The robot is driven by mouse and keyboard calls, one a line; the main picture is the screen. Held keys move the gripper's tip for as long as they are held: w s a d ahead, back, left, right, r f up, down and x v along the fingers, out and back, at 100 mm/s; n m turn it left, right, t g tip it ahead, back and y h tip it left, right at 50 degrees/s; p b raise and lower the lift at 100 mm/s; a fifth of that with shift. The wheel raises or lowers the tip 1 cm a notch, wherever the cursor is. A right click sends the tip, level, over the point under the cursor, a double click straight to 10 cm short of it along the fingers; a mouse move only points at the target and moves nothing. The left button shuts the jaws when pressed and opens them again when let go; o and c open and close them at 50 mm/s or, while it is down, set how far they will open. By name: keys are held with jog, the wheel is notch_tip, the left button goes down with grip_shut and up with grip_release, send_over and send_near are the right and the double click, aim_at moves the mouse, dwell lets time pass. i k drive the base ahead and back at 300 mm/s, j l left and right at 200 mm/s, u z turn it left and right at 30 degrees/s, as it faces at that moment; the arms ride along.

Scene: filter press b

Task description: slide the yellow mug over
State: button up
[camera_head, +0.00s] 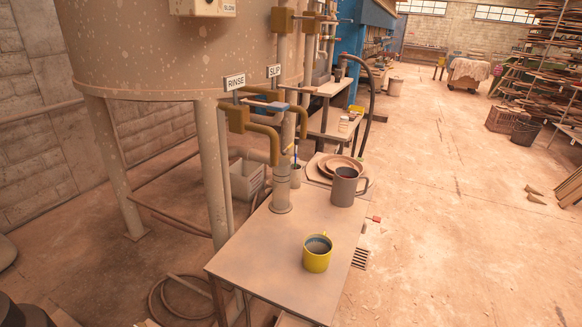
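The yellow mug (316,259) stands upright near the front right part of a small table (260,262). Its inside looks dark, and its handle shows at the far rim. No gripper of mine is clearly visible in this view, so I cannot see where it is relative to the mug or whether it is open.
A grey pitcher (345,189), a grey cylinder (281,190) and stacked brown plates (338,165) stand at the table's back. Brass taps with a RINSE sign (234,82) hang by the large tank (170,45). The tabletop left of the mug is bare. Open floor (440,240) lies right.

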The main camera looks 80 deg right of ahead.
aim_at(318, 249)
jog(key=z, duration=2.3)
